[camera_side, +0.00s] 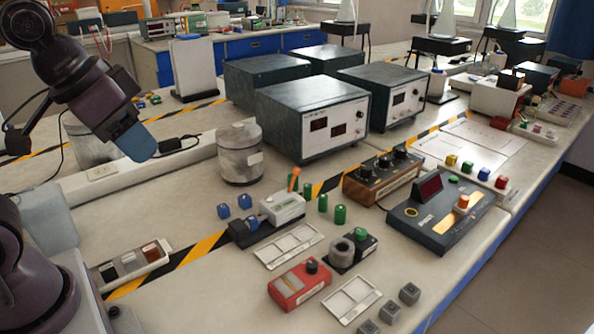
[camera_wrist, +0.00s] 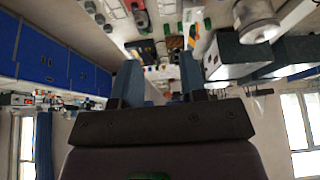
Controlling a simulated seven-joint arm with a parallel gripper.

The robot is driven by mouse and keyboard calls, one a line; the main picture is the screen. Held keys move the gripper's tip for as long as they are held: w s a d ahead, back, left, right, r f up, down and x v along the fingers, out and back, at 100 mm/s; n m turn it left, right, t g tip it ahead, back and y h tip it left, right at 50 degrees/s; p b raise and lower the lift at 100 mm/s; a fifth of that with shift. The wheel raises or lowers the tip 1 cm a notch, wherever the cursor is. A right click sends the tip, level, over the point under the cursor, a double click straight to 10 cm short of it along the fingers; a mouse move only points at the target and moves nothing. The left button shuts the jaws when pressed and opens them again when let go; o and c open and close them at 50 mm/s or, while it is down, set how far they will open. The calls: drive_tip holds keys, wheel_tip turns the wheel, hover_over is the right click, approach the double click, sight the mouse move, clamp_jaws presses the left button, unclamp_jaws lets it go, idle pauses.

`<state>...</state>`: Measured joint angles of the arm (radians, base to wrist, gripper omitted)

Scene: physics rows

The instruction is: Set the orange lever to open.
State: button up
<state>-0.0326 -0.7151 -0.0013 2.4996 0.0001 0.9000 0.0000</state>
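An orange lever (camera_side: 294,179) stands up, slightly tilted, from a small light grey box (camera_side: 282,208) on the bench in the side view. Its position markings are too small to read. A second orange piece (camera_side: 462,203) sits on a dark panel at the right; I cannot tell if it is a lever. My gripper (camera_side: 140,147) hangs in the air at the upper left, well apart from the grey box. The wrist view shows its two blue fingers (camera_wrist: 158,75) spread with a gap between them and nothing held.
Blue blocks (camera_side: 234,206) and green cylinders (camera_side: 340,214) stand close around the grey box. A grey canister (camera_side: 240,155) and a large instrument box (camera_side: 312,118) stand behind. A red box (camera_side: 300,284) and a dark panel (camera_side: 440,214) lie toward the front and right.

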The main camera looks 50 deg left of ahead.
drive_tip(key=w+a+f+g, duration=0.2)
drive_tip(key=w+a+f, duration=0.1)
drive_tip(key=w, duration=0.4)
drive_tip(key=w+a+f+g, duration=0.2)
drive_tip(key=w+a+f, duration=0.1)
drive_tip(key=w, duration=0.3)
drive_tip(key=m+t+h, duration=0.2)
drive_tip(key=t, duration=0.1)
approach(295, 173)
drive_tip(key=x, duration=1.1)
drive_tip(key=shift+a+f, duration=0.2)
drive_tip(key=shift+a, duration=0.2)
drive_tip(key=shift+c, duration=0.2)
clamp_jaws()
